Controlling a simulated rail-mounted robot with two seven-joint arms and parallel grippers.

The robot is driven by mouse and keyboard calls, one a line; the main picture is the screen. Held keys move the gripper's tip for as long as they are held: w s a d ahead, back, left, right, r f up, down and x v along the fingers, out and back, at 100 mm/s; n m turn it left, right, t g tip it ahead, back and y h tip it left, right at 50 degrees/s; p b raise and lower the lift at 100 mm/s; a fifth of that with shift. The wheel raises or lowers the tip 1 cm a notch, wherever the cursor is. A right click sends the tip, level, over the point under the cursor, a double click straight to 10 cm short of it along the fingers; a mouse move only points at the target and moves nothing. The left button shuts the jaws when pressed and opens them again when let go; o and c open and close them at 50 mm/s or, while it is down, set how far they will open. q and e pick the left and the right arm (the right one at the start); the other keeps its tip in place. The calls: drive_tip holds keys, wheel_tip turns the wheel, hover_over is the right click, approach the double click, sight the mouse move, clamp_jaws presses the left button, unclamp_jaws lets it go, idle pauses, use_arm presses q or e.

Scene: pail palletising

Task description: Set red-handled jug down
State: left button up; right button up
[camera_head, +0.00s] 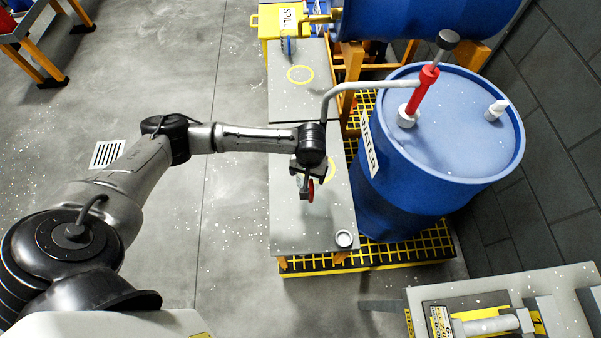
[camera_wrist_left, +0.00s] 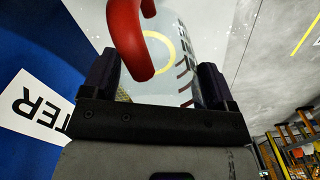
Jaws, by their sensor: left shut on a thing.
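My left gripper (camera_head: 305,182) is over the near part of the grey bench, pointing down. In the left wrist view its two dark fingers (camera_wrist_left: 156,85) are on either side of the jug, shut on it. The jug's red handle (camera_wrist_left: 132,40) curves in front of the clear body (camera_wrist_left: 184,40), which has dark scale marks. In the head view only a bit of the red handle (camera_head: 310,190) shows below the wrist; the rest is mostly hidden. I cannot tell whether the jug's base touches the bench. My right gripper is not in view.
The grey bench (camera_head: 290,225) has a far yellow ring (camera_head: 300,74), a nearer ring (camera_head: 331,170) partly hidden by my arm, and a small round cup (camera_head: 344,239). A blue WATER drum (camera_head: 440,150) with a red pump (camera_head: 424,90) stands close on the right, its spout reaching over the bench.

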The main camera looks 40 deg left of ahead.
use_arm(q)
drive_tip(key=shift+w+a+f+b, duration=0.2)
drive_tip(key=shift+a+f+b, duration=0.25)
drive_tip(key=shift+a+f, duration=0.55)
drive_tip(key=shift+w+a+f+b, duration=0.2)
drive_tip(key=shift+a+f+b, duration=0.35)
drive_tip(key=shift+f, duration=0.8)
drive_tip(key=shift+w+a+f+b, duration=0.2)
drive_tip(key=shift+a+f+b, duration=0.2)
drive_tip(key=shift+a+f, duration=0.65)
drive_tip(key=shift+d+f, duration=0.1)
drive_tip(key=shift+d, duration=0.1)
drive_tip(key=shift+f, duration=0.1)
drive_tip(key=o, duration=0.9)
drive_tip(key=shift+f, duration=0.1)
